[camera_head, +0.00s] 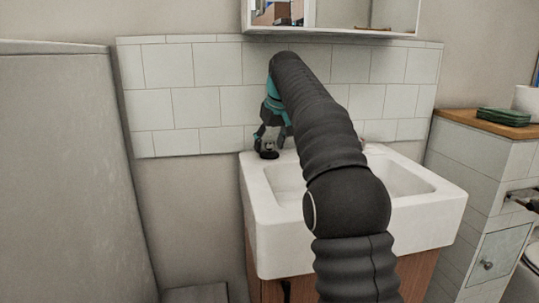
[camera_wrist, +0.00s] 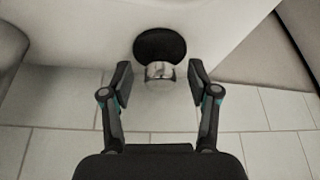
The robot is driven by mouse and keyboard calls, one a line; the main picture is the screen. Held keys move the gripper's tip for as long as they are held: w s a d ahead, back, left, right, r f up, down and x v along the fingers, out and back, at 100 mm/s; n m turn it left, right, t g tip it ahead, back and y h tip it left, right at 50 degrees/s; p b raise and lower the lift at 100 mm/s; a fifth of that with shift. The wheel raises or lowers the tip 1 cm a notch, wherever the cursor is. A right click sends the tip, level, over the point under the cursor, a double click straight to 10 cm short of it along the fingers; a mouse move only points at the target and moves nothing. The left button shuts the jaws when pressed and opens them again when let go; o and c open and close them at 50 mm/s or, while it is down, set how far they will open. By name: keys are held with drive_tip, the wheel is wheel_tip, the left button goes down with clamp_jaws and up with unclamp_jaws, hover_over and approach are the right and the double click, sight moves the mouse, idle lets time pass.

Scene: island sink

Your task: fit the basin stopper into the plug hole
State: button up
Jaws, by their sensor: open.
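The basin stopper (camera_head: 268,154) is a black disc at the back left corner of the white sink (camera_head: 262,236). In the wrist view the stopper (camera_wrist: 159,43) shows as a dark round disc with a shiny metal part at its near side. My gripper (camera_head: 269,141) is over that corner, right at the stopper. In the wrist view the open fingers (camera_wrist: 160,76) stand on either side of the metal part, with a gap showing on each side. The plug hole does not show; my arm covers much of the basin in the head view.
A tiled wall (camera_head: 195,67) rises close behind the sink, with a mirror cabinet (camera_head: 390,16) above. A tiled unit with a wooden top (camera_head: 480,121) and a green item (camera_head: 502,117) stands at the right. A grey panel (camera_head: 60,170) is at the left.

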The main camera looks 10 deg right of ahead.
clamp_jaws()
drive_tip(key=shift+r, duration=0.1)
idle(0.3)
